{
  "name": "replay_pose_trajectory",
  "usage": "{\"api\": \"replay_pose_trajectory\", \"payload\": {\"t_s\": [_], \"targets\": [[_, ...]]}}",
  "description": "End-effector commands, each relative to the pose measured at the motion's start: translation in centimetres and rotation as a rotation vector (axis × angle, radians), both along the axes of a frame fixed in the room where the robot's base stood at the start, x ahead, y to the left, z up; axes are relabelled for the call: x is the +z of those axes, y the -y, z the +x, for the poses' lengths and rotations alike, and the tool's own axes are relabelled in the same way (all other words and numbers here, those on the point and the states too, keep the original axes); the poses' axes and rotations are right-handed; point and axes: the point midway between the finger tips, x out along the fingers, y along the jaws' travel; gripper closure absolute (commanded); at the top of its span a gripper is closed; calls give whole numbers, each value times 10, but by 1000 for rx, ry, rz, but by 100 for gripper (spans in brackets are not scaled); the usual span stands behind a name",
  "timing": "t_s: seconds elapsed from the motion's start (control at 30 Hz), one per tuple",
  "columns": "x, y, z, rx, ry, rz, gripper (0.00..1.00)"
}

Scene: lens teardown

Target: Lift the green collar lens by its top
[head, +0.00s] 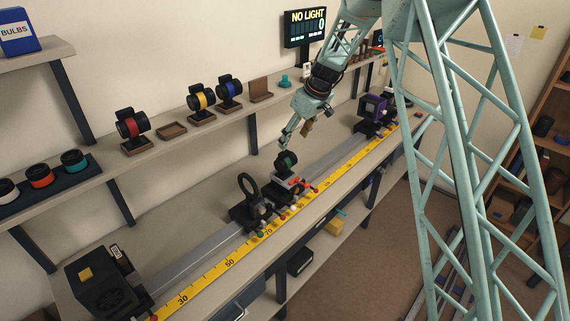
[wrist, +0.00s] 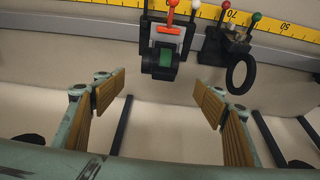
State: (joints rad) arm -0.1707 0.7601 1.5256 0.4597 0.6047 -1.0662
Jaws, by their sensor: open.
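The green collar lens (head: 286,161) is a black round lens with a green band, upright in a holder on the rail near the middle of the bench. In the wrist view the green collar lens (wrist: 166,58) lies ahead of the fingers, near the middle between them. My gripper (head: 285,138) is open and empty, just above and behind the lens in the head view. In the wrist view both tan-padded fingers of my gripper (wrist: 162,85) are spread wide, with no visible contact. The holder's base is partly hidden by levers in the head view.
A black ring holder (head: 248,188) stands on the rail left of the lens, and a purple unit (head: 373,108) stands to the right. A yellow ruler (head: 230,262) runs along the front edge. The wall shelf (head: 95,168) holds red, yellow and blue lenses.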

Motion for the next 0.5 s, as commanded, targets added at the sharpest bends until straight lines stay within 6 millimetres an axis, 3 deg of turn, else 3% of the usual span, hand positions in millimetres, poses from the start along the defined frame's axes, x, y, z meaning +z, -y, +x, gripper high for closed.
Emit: {"api": "replay_pose_trajectory", "payload": {"t_s": [0.5], "targets": [[-4, -1, 2, 1, 0, 0, 35]]}}
